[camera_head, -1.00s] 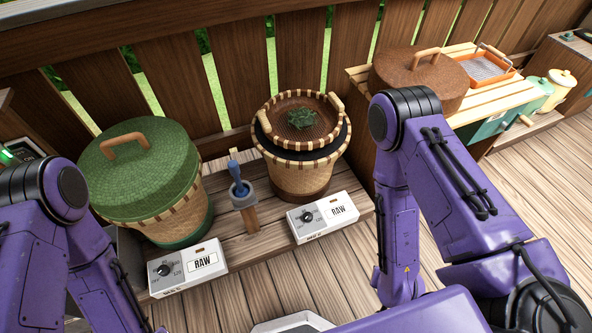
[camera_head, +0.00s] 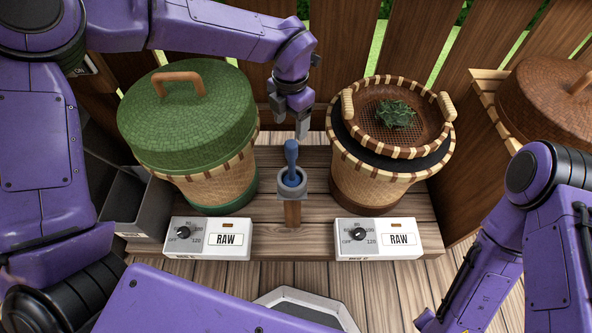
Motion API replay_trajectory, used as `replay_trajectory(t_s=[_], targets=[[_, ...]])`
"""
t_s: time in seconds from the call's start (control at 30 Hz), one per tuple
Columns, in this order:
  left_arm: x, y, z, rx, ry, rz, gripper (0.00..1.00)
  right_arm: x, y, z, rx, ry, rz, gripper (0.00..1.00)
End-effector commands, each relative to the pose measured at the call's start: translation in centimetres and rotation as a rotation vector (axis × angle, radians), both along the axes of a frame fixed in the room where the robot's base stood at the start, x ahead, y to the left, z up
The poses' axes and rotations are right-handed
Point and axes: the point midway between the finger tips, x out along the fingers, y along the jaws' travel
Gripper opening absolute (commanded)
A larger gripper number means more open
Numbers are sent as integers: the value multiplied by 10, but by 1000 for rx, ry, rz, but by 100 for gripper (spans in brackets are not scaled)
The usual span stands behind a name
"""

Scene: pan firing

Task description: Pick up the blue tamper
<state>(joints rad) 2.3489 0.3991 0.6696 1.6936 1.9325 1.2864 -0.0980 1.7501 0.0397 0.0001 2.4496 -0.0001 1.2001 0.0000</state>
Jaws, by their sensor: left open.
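The blue tamper (camera_head: 291,160) stands upright, handle up, in a small grey holder (camera_head: 292,186) on a wooden post, between the two baskets. My left arm reaches in from the left, above the green-lidded basket. Its gripper (camera_head: 302,128) points down just behind and slightly right of the tamper's top, seemingly apart from it. The jaws are open and nothing shows between them. My right arm is at the right edge, and its gripper is not visible.
A green-lidded basket (camera_head: 190,115) stands left, and a basket (camera_head: 375,180) with a sieve of green leaves (camera_head: 391,114) stands right. Two white dial boxes (camera_head: 208,239) (camera_head: 378,239) marked RAW sit in front. A brown lidded basket (camera_head: 550,105) is at the far right.

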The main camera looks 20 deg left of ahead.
Motion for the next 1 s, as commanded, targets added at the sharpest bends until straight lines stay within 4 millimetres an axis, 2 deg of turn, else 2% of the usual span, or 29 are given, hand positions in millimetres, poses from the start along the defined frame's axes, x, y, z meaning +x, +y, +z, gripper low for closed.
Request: replay_trajectory(t_s=[0.2, 0.37, 0.5, 0.6, 0.87, 0.97, 1.0], targets=[[0, -4, -36, -16, 7, 9, 67, 0, 0, -10, 0, 1, 0, 43], [-1, -4, -55, -14, 6, 8, 67, -1, 0, -14, 0, 1, 0, 43], [-4, -4, -83, -12, 8, 8, 67, -1, 0, -22, 0, 1, 0, 43], [-4, -3, -96, -13, 6, 10, 67, 0, 0, -24, 0, 1, 0, 43], [-4, -3, -100, -15, 5, 11, 67, 0, 0, -24, 0, 1, 0, 43], [-4, -3, -100, -14, 5, 11, 38, 0, 0, -24, 0, 1, 0, 43], [-4, -3, -100, -14, 6, 10, 24, 0, 0, -24, 0, 1, 0, 43]])
